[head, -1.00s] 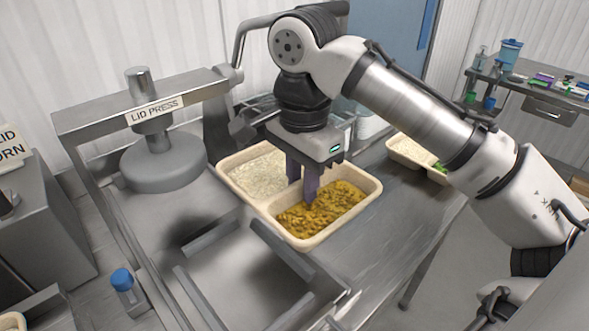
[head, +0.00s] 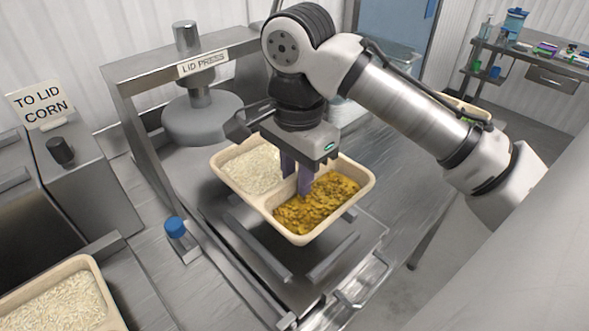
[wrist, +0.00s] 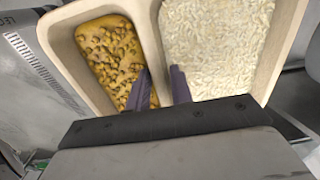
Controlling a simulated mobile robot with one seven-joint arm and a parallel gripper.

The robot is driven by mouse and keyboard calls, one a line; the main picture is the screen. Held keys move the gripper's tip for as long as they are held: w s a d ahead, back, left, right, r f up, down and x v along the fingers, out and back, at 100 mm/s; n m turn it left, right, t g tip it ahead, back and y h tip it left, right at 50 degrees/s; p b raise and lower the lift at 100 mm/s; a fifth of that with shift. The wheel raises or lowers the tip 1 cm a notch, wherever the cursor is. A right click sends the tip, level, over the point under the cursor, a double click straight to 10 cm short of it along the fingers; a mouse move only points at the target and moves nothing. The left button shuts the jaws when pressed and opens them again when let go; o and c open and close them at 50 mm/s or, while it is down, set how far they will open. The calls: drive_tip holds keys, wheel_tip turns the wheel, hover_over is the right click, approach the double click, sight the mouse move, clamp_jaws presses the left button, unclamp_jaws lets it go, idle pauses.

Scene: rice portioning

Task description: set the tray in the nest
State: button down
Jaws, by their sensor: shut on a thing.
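The cream two-compartment tray (head: 292,237) holds white rice in one compartment and a yellow-brown filling in the other. My gripper (head: 297,181) is shut on the tray's middle divider, fingers pointing down; the hold also shows in the wrist view (wrist: 161,76). The nest, a set of grey metal bars (head: 257,248) on the lid press plate, lies under and in front of the tray. The tray appears raised above the bars and covers the back part of the nest. The exact gap below it cannot be told.
The lid press (head: 202,117) with its round head stands behind left of the tray. A blue-capped post (head: 175,228) stands left of the plate. Another rice tray (head: 112,304) is at bottom left, below the "TO LID CORN" sign (head: 40,102).

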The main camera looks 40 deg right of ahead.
sight(297, 197)
drive_tip(key=shift+f+b, duration=2.35)
drive_tip(key=shift+f, duration=0.2)
drive_tip(key=shift+f+b, duration=0.5)
drive_tip(key=shift+f, duration=0.55)
drive_tip(key=shift+r+p, duration=0.1)
drive_tip(key=shift+p, duration=0.25)
drive_tip(key=shift+f+p, duration=0.35)
drive_tip(key=shift+f, duration=0.25)
drive_tip(key=c, duration=0.7)
unclamp_jaws()
